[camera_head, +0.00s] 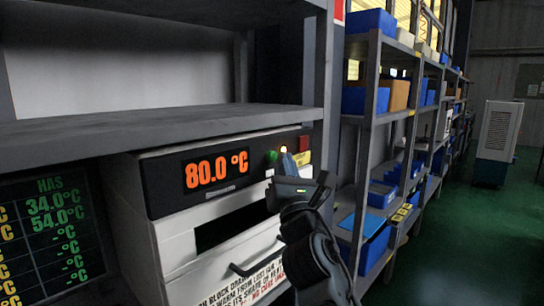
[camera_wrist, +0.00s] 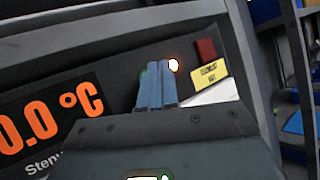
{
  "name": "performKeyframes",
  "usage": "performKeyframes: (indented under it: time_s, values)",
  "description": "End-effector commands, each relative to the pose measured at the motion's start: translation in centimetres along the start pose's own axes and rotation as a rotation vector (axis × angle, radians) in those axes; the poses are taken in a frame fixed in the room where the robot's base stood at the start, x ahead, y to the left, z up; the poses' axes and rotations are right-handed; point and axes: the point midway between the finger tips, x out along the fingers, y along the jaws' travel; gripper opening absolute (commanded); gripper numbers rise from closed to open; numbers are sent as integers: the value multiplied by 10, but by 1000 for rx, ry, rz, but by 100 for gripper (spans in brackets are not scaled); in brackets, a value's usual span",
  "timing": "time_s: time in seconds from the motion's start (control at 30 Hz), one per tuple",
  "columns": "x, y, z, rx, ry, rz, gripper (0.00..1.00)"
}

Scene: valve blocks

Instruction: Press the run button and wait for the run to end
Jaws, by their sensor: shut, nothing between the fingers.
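A white and dark heating unit (camera_head: 165,232) sits under a shelf; its display (camera_head: 215,170) reads 80.0 °C in orange. A green button (camera_head: 271,158) is on its dark panel, beside a glowing lamp (camera_head: 284,150), which also shows in the wrist view (camera_wrist: 173,65). My gripper (camera_head: 289,162) is shut and empty, its blue fingers pointing at the panel just right of the green button. In the wrist view the fingers (camera_wrist: 157,72) overlap the panel just left of the lamp and mostly hide the green button. I cannot tell whether they touch it.
A red block (camera_wrist: 206,50) and a yellow label (camera_wrist: 209,76) are right of the lamp. Below the display are a dark opening (camera_head: 225,228) and a handle (camera_head: 255,262). A readout screen (camera_head: 45,235) stands at left. Shelves with blue bins (camera_head: 372,100) stand at right, beside open green floor (camera_head: 460,240).

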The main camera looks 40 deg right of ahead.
Motion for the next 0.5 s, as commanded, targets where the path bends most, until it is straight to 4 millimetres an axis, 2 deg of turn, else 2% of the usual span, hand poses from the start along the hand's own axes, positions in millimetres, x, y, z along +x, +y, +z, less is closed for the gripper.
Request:
performKeyframes:
  time_s: [0.5]
  values:
    - [-32, -23, 25, 0, 1, 0, 0]
